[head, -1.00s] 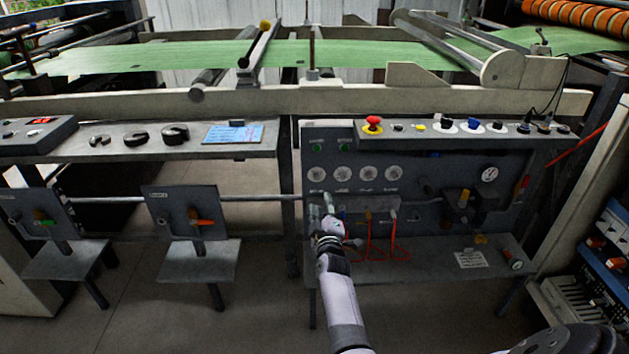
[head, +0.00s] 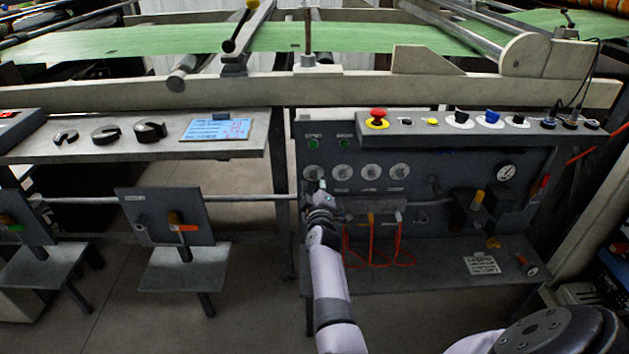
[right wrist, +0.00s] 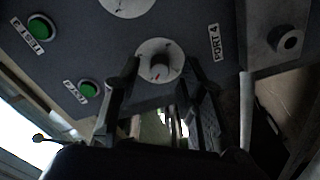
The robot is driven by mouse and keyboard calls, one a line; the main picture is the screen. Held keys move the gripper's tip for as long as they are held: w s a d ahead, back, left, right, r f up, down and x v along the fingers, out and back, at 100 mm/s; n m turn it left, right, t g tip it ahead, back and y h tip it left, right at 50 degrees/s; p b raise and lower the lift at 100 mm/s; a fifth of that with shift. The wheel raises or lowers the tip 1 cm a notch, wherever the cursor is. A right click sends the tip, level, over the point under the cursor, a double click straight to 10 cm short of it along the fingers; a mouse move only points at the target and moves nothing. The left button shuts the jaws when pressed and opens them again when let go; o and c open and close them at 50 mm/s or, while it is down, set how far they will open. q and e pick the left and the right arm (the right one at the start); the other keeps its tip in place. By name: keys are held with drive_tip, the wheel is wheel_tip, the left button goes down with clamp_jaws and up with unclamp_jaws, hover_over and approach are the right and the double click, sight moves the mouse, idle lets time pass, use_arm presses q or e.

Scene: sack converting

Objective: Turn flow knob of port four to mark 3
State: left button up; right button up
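The port four flow knob (right wrist: 159,61) is a small grey knob in the middle of a white round dial, with a red mark beside it. The label "PORT 4" (right wrist: 215,42) is to its right in the right wrist view. In the head view its dial (head: 313,171) is the leftmost of the row on the dark panel. My right gripper (right wrist: 157,78) is open, its fingers on either side of the knob's lower part in the picture; I cannot tell whether they touch it. In the head view the right gripper (head: 319,188) is just below the dial. My left gripper is not in view.
Two green buttons (right wrist: 39,29) are near the dial. A shelf with a red emergency button (head: 377,118) and several switches juts out above the dials. Red hoses (head: 372,245) hang below, right of my arm. A grey table (head: 85,150) stands left.

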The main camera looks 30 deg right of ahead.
drive_tip(key=shift+c, duration=0.4)
clamp_jaws()
